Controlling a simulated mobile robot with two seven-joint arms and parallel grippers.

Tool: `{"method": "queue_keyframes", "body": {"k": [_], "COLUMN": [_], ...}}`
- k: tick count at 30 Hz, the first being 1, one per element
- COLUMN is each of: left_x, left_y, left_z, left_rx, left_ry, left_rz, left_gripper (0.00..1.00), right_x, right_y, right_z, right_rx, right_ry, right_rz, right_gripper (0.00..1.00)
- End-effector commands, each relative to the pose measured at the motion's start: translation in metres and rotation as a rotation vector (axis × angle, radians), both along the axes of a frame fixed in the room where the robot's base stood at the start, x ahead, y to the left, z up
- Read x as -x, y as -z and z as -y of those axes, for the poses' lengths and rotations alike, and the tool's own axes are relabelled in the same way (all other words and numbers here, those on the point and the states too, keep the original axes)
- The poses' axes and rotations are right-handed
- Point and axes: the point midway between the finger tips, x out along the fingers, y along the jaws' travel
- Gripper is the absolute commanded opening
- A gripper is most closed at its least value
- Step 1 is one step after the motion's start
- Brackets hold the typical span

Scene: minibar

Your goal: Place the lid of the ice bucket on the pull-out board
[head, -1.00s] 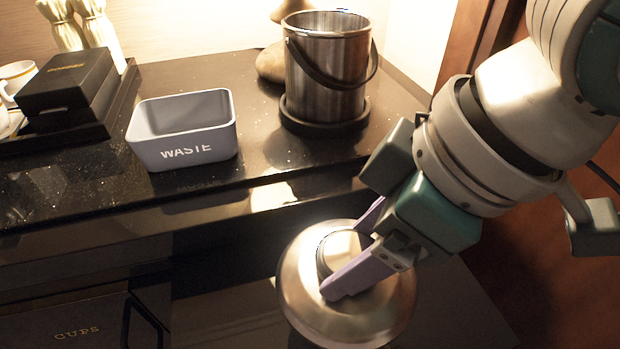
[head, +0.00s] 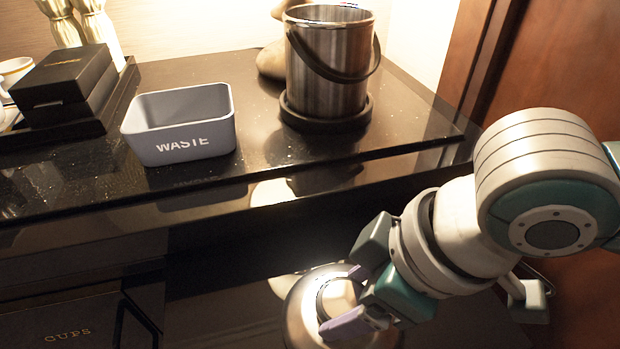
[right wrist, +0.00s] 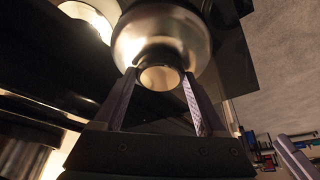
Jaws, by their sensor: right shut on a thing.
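The metal ice bucket (head: 322,68) stands open on its dark round base on the black counter, with its black handle hanging across the front. My right gripper (head: 342,300) is shut on the knob of the round metal lid (head: 298,308), low in front of the counter edge. In the right wrist view the lid (right wrist: 163,35) shows with its knob between the two fingers of my gripper (right wrist: 160,80). The dark pull-out board (head: 220,300) lies below the counter edge, around the lid in the picture. I cannot tell whether the lid touches it. My left gripper is out of view.
A grey box marked WASTE (head: 180,128) stands on the counter left of the bucket. A black tray (head: 95,125) with a black box (head: 62,78) and cups is at the far left. A drawer marked CUPS (head: 65,325) is at lower left. A wooden panel (head: 570,60) is at right.

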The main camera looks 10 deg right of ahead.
Motion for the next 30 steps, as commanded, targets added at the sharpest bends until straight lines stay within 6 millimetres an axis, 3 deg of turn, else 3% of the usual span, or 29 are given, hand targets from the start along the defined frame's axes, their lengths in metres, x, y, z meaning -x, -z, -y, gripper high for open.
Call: {"method": "queue_keyframes", "body": {"k": [1, 8, 17, 30], "left_x": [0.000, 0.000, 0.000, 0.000], "left_y": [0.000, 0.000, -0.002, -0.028], "left_z": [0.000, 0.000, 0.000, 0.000], "left_rx": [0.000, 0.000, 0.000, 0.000], "left_ry": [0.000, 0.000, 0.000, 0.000], "left_rz": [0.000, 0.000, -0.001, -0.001], "left_gripper": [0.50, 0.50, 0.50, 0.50], "right_x": [0.000, 0.000, 0.000, 0.023], "right_y": [0.001, 0.001, -0.005, -0.088], "right_z": [0.000, 0.000, 0.001, 0.026], "right_rx": [0.000, 0.000, 0.000, 0.001], "right_ry": [0.000, 0.000, 0.000, 0.000], "right_rz": [0.000, 0.000, 0.000, 0.002], "right_gripper": [0.76, 1.00, 1.00, 1.00]}}
